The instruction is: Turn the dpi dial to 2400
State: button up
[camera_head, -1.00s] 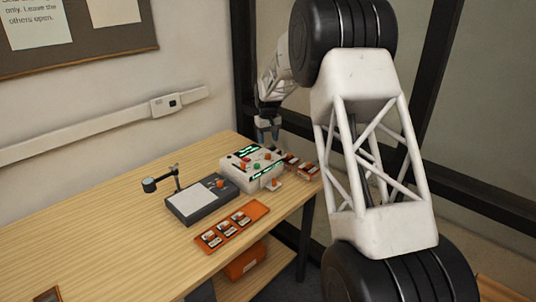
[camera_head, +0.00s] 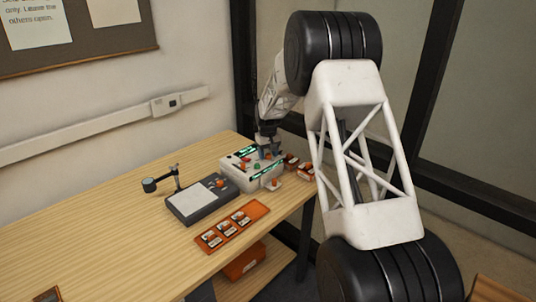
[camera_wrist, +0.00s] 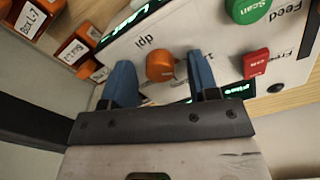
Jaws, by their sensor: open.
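The dpi dial is a round orange knob (camera_wrist: 160,66) on the white control box (camera_head: 232,178); the printed word "dpi" shows beside it in the wrist view. My gripper (camera_wrist: 163,80) is open, with one blue finger on each side of the dial. I cannot tell whether the fingers touch it. In the head view my gripper (camera_head: 268,152) is over the box's back part and hides the dial. The dial's setting is not readable. A green-lit display (camera_wrist: 236,90) is partly hidden behind a finger.
Orange labelled boxes (camera_wrist: 72,50) stand close beside the control box.

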jog(key=c, duration=0.9)
jog(key=shift+m, duration=0.5)
jog(key=m, duration=1.1)
dwell(0.3)
jog(key=o, duration=0.9)
